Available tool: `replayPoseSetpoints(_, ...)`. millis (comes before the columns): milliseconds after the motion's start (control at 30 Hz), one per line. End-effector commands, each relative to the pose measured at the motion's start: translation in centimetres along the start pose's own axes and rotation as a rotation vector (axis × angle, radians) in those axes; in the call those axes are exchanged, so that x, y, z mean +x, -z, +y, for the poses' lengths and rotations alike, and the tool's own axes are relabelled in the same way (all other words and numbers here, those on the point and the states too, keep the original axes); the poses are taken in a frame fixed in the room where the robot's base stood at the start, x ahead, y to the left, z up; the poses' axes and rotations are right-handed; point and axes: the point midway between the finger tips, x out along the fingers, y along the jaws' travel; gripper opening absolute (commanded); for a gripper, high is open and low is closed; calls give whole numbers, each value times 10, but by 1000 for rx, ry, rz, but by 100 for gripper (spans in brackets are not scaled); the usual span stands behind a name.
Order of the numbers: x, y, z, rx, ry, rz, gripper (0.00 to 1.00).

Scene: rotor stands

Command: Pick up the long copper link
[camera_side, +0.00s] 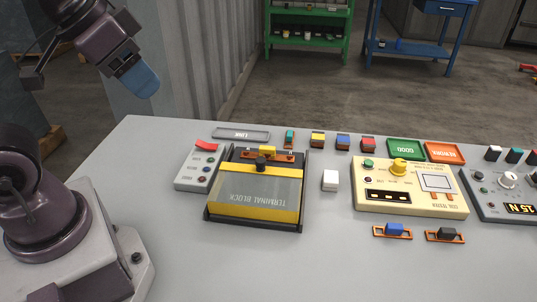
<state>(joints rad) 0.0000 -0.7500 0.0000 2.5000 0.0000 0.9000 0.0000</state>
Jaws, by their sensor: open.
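A long copper-coloured bar (284,157) lies across the back of the terminal block (258,193), with a dark knob (265,151) in front of its middle. I cannot tell for sure whether this bar is the long copper link. Two short copper-coloured pieces lie at the front right of the table, one with a blue top (394,229) and one with a black top (445,235). My gripper (141,84) is open, high at the upper left, well away from all of these. Its fingers are hard to make out beside the blue part, and I see nothing held.
A grey tray marked LINK (241,134) lies behind the block and looks empty. A button panel (199,168) stands left, a white block (330,180) and cream tester (410,187) right. Green (405,149) and orange (445,152) trays lie behind. The front of the table is clear.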

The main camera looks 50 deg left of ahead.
Motion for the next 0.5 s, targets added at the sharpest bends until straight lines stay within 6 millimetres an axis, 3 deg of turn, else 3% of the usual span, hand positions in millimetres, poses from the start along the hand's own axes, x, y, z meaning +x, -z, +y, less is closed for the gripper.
replayPoseSetpoints(333,2,0,-1,-5,3,-9,49)
replayPoseSetpoints(500,25,0,-6,-27,13,-125,49)
